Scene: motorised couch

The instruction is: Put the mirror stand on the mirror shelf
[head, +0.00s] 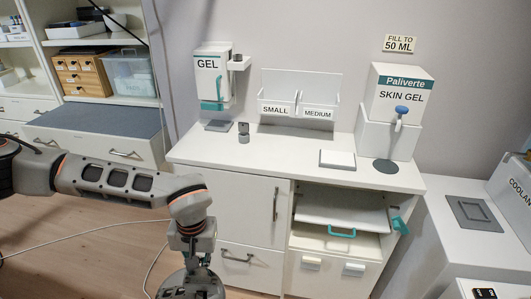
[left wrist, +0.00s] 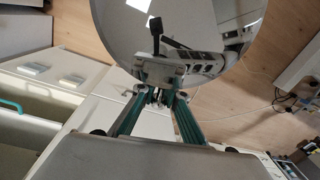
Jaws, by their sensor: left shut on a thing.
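My left gripper (left wrist: 157,98) is shut on the mirror stand (left wrist: 120,28). Its round mirror disc fills the top middle of the left wrist view and reflects parts of my arm and the floor. The fingers close on a grey mount at the disc's lower edge; the rest of the stand is hidden. I cannot tell which surface is the mirror shelf. My right gripper is not in view.
Left stands a shelving unit (head: 103,103) with a grey-blue counter (head: 95,133). Cables (head: 75,240) lie on the floor.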

